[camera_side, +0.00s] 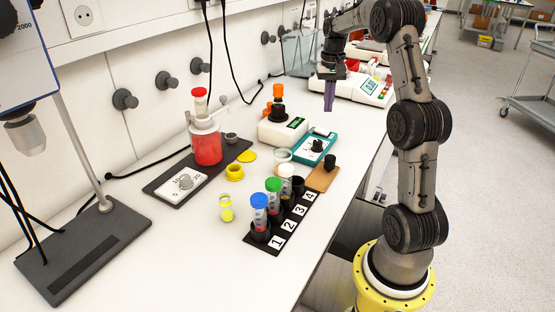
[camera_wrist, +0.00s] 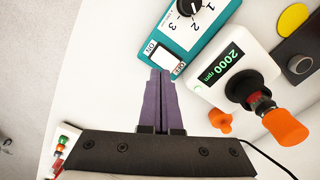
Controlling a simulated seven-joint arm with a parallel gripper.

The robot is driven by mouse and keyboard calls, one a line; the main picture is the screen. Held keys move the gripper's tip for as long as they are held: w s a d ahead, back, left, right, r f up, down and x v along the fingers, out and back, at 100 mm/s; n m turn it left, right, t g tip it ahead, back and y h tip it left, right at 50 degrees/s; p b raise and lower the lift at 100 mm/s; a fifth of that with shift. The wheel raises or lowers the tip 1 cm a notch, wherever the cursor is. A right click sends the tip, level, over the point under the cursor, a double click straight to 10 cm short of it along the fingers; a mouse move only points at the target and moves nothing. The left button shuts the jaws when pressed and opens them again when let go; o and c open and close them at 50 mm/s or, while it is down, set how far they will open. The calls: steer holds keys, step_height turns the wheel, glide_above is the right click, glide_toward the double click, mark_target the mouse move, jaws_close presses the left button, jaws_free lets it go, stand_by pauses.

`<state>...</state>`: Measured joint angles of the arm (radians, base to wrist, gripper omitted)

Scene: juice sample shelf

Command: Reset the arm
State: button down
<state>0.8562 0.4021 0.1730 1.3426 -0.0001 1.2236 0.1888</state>
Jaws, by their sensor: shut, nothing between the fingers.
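My gripper (camera_side: 329,94) hangs over the far part of the bench in the side view, fingers pointing down. In the wrist view its purple fingers (camera_wrist: 160,88) are pressed together with nothing between them. The fingers look clear of the teal device and the white device. My arm rises from its yellow base at the right of the side view and bends over toward the bench.
A teal dial device (camera_side: 315,147) and a white device reading 2000 rpm (camera_wrist: 236,65) stand near the gripper. A numbered black rack (camera_side: 262,233) holds capped tubes. A red bottle (camera_side: 205,143) and a stand (camera_side: 85,245) are at left. A white instrument (camera_side: 362,88) sits behind.

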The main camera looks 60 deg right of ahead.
steer(key=w+a+r+n+t+h, duration=0.1)
steer(key=w+a+r+n+t, duration=0.2)
steer(key=a+r, duration=0.8)
steer(key=s+a+r+n, duration=0.1)
steer(key=a+r+n, duration=0.1)
steer(key=a, duration=0.5)
steer(key=s+a+r+n, duration=0.1)
steer(key=s+a, duration=0.1)
steer(key=a, duration=0.5)
steer(key=s+a+n+t, duration=0.2)
steer(key=s+a+n, duration=0.1)
steer(key=s+a, duration=0.5)
steer(key=s+a+f+n+y, duration=0.1)
steer(key=s+a+f+n, duration=0.2)
steer(key=s+f, duration=0.4)
steer(key=shift+f+t, duration=0.3)
steer(key=shift+f, duration=0.5)
